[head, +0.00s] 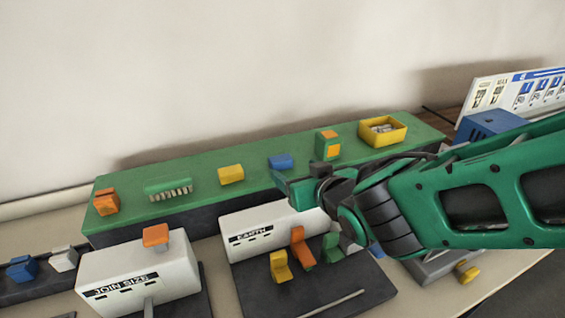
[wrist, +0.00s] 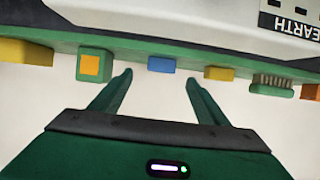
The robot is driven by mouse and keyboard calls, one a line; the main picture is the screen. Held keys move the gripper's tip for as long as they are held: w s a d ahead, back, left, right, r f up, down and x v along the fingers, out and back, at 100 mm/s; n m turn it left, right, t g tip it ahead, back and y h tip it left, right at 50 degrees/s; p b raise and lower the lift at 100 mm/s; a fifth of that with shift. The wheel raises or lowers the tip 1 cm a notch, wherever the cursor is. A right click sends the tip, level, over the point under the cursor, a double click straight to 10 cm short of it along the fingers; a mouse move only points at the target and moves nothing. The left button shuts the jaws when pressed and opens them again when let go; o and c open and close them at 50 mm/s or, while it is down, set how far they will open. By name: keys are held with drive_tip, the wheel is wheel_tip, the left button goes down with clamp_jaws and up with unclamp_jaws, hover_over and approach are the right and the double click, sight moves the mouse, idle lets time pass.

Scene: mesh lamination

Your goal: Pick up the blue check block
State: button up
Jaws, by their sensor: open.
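A small blue block (head: 281,160), which I take as the blue check block, sits on the green top of the long raised bench (head: 209,205). In the wrist view, the blue block (wrist: 161,64) appears between the fingertips of my gripper (wrist: 158,78) and beyond them, with clear space around it. My gripper (head: 284,183) is open and empty. In the head view it shows just in front of the blue block, over the bench's front edge. The fingers do not appear to touch the block.
On the bench, a yellow block (head: 231,174) lies left of the blue block, and a green block with an orange face (head: 327,145) stands right. A yellow tray (head: 383,131) is farther right. The white EARTH box (head: 258,236) and its colored levers stand below my gripper.

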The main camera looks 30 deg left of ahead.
sight(284, 165)
drive_tip(key=shift+x, duration=3.7)
drive_tip(key=shift+s+f, duration=0.1)
drive_tip(key=shift+f, duration=0.1)
drive_tip(key=c, duration=1.2)
